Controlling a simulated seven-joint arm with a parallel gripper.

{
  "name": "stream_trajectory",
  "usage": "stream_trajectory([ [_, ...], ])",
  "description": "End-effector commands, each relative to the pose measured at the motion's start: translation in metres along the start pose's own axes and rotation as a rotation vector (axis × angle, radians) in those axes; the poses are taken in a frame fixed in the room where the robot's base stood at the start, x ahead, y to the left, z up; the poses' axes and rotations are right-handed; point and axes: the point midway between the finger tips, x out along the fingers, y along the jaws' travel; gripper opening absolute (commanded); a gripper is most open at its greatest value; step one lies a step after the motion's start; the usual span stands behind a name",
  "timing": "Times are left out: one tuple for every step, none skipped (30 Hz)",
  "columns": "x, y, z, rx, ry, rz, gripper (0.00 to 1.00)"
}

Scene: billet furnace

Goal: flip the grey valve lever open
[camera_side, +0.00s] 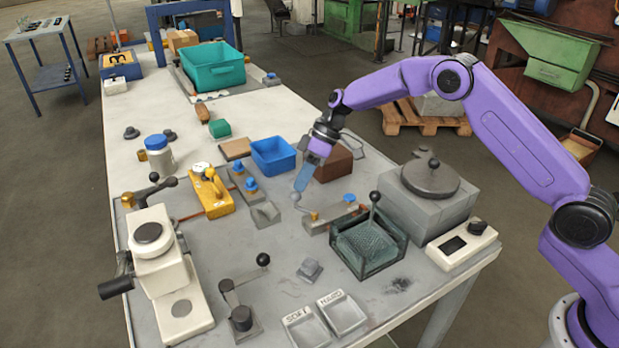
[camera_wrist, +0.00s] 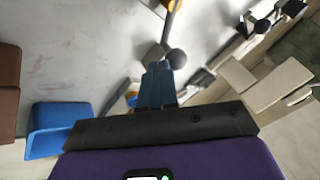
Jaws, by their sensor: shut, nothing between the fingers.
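The grey valve lever has a round grey knob (camera_side: 296,197) and stands at the left end of a low grey valve body (camera_side: 336,219) with a brass fitting (camera_side: 314,216) and a blue cap (camera_side: 349,198). In the wrist view the grey knob (camera_wrist: 177,59) shows just beyond and right of my fingertips. My gripper (camera_side: 300,187) points down with its blue fingers shut and empty, its tips close above the knob. In the wrist view the fingers (camera_wrist: 158,70) are together. I cannot tell whether they touch the knob. The fingers hide part of the valve in the wrist view.
A blue bin (camera_side: 273,156) and a brown block (camera_side: 333,164) lie behind my gripper. A dark glass basket (camera_side: 368,245) with a black-knobbed lever stands to the right. A yellow device (camera_side: 211,193) is to the left. Two labelled trays (camera_side: 343,313) lie at the front.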

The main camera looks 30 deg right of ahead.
Motion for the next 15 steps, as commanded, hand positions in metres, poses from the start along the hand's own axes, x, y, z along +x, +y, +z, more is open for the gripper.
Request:
stream_trajectory([
  [0.003, -0.002, -0.003, -0.038, -0.019, -0.018, 0.00],
  [0.004, -0.002, -0.004, -0.063, -0.030, -0.029, 0.00],
  [0.005, -0.004, -0.006, -0.094, -0.045, -0.044, 0.00],
  [0.006, -0.004, -0.007, -0.118, -0.056, -0.054, 0.00],
  [0.008, -0.006, -0.007, -0.141, -0.068, -0.066, 0.00],
  [0.009, -0.007, -0.009, -0.173, -0.082, -0.080, 0.00],
  [0.010, -0.008, -0.010, -0.197, -0.094, -0.092, 0.00],
  [0.011, -0.009, -0.011, -0.221, -0.106, -0.103, 0.00],
  [0.012, -0.011, -0.012, -0.252, -0.120, -0.118, 0.00],
  [0.013, -0.012, -0.013, -0.275, -0.131, -0.128, 0.00],
  [0.014, -0.013, -0.014, -0.297, -0.142, -0.138, 0.00],
  [0.015, -0.015, -0.014, -0.326, -0.156, -0.152, 0.00],
  [0.016, -0.016, -0.015, -0.346, -0.166, -0.162, 0.00],
  [0.016, -0.017, -0.016, -0.365, -0.175, -0.170, 0.00],
  [0.018, -0.018, -0.016, -0.391, -0.187, -0.182, 0.00],
])
